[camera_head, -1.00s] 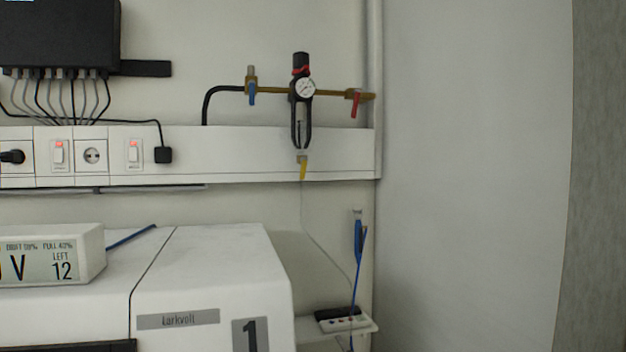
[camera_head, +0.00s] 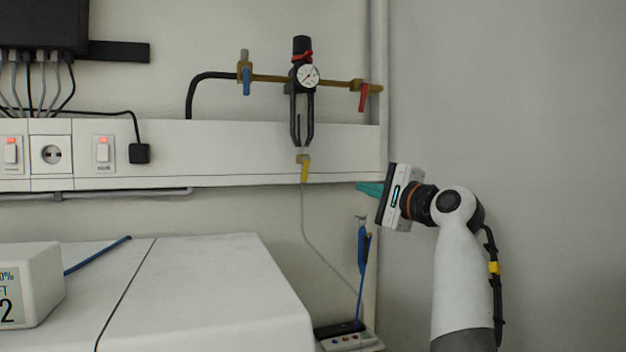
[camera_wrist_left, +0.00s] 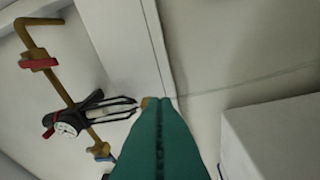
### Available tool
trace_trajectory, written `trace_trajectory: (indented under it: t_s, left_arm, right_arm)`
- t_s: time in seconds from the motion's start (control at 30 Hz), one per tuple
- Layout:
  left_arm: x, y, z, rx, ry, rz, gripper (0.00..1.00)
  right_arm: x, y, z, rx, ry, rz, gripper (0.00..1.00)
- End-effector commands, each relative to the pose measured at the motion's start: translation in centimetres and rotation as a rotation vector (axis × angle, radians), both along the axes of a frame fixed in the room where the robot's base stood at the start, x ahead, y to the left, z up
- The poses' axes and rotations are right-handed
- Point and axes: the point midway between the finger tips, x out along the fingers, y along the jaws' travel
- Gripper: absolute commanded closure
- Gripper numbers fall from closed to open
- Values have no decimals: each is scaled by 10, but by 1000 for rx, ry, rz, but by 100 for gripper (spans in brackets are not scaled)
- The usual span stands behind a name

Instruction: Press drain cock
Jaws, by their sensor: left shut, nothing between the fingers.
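The drain cock, a brass fitting with a yellow lever (camera_head: 305,171), hangs under the air regulator (camera_head: 304,85). In the head view my left gripper (camera_head: 361,187), with teal fingers, is to the right of the cock and slightly lower, pointing left. A gap shows between them in that view. In the left wrist view my shut, empty fingers (camera_wrist_left: 166,102) have their tips beside the brass part of the cock (camera_wrist_left: 147,102). The yellow lever is not clear there; my fingers may hide it. My right gripper is in neither view.
A brass pipe with a blue-handled valve (camera_head: 247,80) and a red-handled valve (camera_head: 364,96) runs above the white wall trunking (camera_head: 230,150). A thin tube hangs below the cock. A white machine (camera_head: 210,285) stands below left. A blue tool (camera_head: 362,250) hangs below my gripper.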

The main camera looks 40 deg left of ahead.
Motion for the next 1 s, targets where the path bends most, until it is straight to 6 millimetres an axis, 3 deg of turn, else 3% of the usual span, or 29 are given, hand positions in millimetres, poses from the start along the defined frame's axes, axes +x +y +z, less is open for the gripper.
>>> trace_trajectory:
  t_s: [0.13, 0.57, 0.77, 1.0]
  left_arm:
    - [-2, -3, 4, -78, -62, -13, 100]
    - [-1, 5, 6, -77, -61, -9, 100]
    - [6, 38, 11, -76, -59, -5, 100]
    - [19, 89, 13, -76, -58, -5, 100]
  right_arm:
    - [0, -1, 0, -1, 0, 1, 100]
    - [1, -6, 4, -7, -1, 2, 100]
    - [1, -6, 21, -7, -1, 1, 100]
    - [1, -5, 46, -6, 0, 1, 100]
